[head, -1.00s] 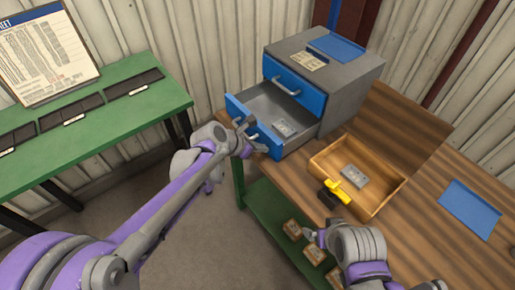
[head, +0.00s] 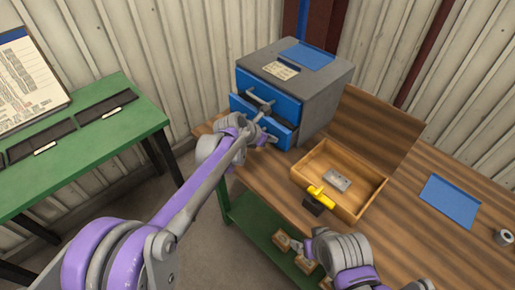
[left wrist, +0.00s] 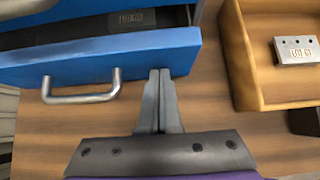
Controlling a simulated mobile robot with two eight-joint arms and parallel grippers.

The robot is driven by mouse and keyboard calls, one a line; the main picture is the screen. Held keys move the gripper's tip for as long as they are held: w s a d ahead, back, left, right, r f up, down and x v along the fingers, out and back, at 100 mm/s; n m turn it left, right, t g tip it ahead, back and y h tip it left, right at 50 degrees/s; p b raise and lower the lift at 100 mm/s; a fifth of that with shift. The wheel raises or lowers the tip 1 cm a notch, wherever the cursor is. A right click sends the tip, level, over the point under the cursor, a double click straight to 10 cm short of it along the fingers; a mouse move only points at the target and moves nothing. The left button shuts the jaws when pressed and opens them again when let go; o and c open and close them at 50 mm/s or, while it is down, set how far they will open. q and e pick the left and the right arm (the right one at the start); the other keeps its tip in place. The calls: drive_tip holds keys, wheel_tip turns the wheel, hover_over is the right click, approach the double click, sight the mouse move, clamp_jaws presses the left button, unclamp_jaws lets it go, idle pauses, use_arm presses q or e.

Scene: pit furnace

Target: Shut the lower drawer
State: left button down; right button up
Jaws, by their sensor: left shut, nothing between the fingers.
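The lower drawer (head: 287,139) of the grey cabinet (head: 318,95) has a blue front and stands out a little. In the left wrist view its blue front (left wrist: 110,58) has a metal handle (left wrist: 82,95), and a stamped metal piece (left wrist: 131,19) shows inside through the gap. My left gripper (head: 270,138) is shut and empty, its fingertips at the right part of the drawer front. The fingers (left wrist: 159,75) look to be against the front, right of the handle. The upper drawer (head: 268,90) appears shut. My right gripper (head: 298,246) is low at the front; its jaws are unclear.
A wooden tray (head: 376,190) on the workbench (head: 400,245) holds a metal block (head: 337,180), with a yellow-handled item (head: 320,195) at its near edge. A blue mat (head: 450,201) lies right. A green bench (head: 105,150) stands left. Small wooden blocks sit on the lower shelf.

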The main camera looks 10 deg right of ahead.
sight(277, 130)
use_arm(q)
drive_tip(key=w+d, duration=0.2)
drive_tip(key=d, duration=0.1)
drive_tip(key=shift+w+d, duration=0.2)
drive_tip(key=shift+r, duration=0.1)
drive_tip(key=shift+d+r, duration=0.1)
